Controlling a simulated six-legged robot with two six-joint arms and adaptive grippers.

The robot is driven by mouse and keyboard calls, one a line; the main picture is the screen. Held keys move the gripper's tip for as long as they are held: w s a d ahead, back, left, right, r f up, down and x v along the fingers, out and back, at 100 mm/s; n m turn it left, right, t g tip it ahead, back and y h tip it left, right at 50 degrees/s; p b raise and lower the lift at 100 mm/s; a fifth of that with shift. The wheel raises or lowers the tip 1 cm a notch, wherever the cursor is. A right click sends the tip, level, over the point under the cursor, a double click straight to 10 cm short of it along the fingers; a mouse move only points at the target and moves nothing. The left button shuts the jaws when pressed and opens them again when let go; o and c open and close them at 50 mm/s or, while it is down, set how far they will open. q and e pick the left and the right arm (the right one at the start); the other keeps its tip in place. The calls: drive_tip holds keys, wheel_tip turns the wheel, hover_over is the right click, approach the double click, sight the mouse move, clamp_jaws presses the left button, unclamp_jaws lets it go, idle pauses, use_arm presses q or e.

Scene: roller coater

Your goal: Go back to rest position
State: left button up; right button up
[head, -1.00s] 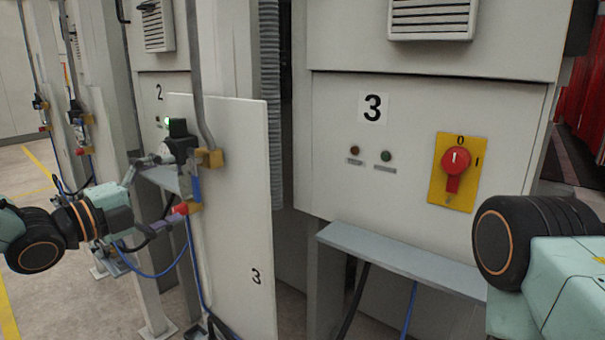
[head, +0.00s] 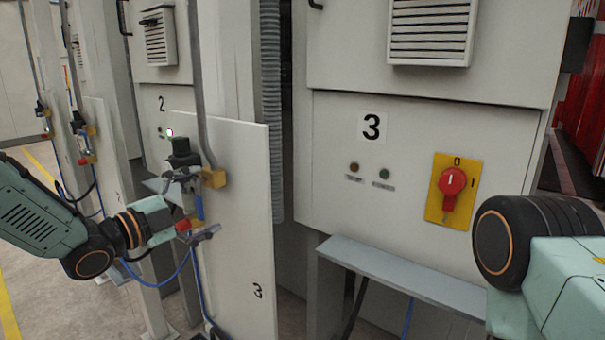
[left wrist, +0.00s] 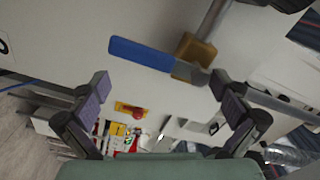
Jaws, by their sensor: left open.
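My left gripper (head: 193,205) is open in the head view, beside the valve on the edge of the white panel (head: 245,200) marked 3. The valve has a blue handle (head: 198,207) that hangs down below a brass-coloured fitting (head: 213,179). In the left wrist view, the open fingers (left wrist: 160,88) are spread wide with nothing held between them. The blue handle (left wrist: 142,54) and the brass fitting (left wrist: 197,50) show beyond the fingertips. Contact between fingers and handle cannot be told. My right gripper is not in view; part of my right arm shows at the right edge.
A cabinet marked 3 (head: 330,150) carries a red rotary switch (head: 452,182) on a yellow plate and two small lamps. A grey ledge (head: 400,275) juts out below it. Blue hoses (head: 160,282) hang near my left arm. Open floor shows at the left.

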use_arm(q)
drive_tip(key=n, duration=0.1)
drive_tip(key=n+p, duration=0.1)
drive_tip(key=shift+s+d+r+n+p, duration=0.15)
drive_tip(key=shift+d+r+n+p, duration=0.05)
drive_tip(key=shift+r+n+p, duration=0.1)
drive_tip(key=shift+d+f, duration=0.1)
idle(0.3)
